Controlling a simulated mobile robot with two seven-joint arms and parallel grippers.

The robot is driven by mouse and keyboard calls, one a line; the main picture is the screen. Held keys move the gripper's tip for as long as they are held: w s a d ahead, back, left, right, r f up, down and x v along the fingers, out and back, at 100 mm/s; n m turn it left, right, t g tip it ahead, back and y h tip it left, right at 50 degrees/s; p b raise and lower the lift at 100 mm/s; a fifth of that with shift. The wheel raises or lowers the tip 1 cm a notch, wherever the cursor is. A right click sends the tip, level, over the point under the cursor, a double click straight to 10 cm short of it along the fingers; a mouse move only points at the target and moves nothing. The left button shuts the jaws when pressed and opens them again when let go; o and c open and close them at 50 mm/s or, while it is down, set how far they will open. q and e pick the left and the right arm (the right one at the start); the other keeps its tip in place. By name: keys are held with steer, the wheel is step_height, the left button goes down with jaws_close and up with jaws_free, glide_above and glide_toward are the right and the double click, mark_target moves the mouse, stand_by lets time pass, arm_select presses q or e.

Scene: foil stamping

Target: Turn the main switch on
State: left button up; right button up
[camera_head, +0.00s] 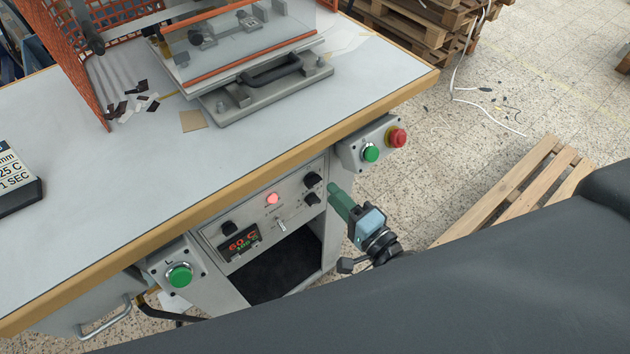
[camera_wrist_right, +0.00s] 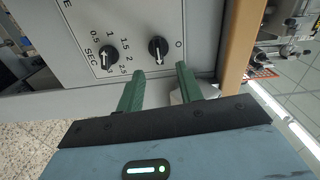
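The control panel (camera_head: 255,228) is set under the table top. A black rotary knob with a white pointer line and an "O" mark beside it, apparently the main switch (camera_head: 312,179), sits at the panel's upper right; it also shows in the wrist view (camera_wrist_right: 158,48). My right gripper (camera_head: 333,190) is just in front of the panel's right end. In the wrist view its two green fingers (camera_wrist_right: 158,68) are apart and empty, with the knob ahead of the gap between them. Contact with the knob is not visible. My left gripper is not in view.
A SEC dial (camera_wrist_right: 108,56) sits beside the knob. The panel also has a pink-red lamp (camera_head: 272,199), a toggle (camera_head: 281,225) and a lit display (camera_head: 240,244). The wooden table edge (camera_head: 245,184) overhangs the panel.

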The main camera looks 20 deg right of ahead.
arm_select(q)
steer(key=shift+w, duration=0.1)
arm_select(e)
steer(key=shift+v, duration=2.55)
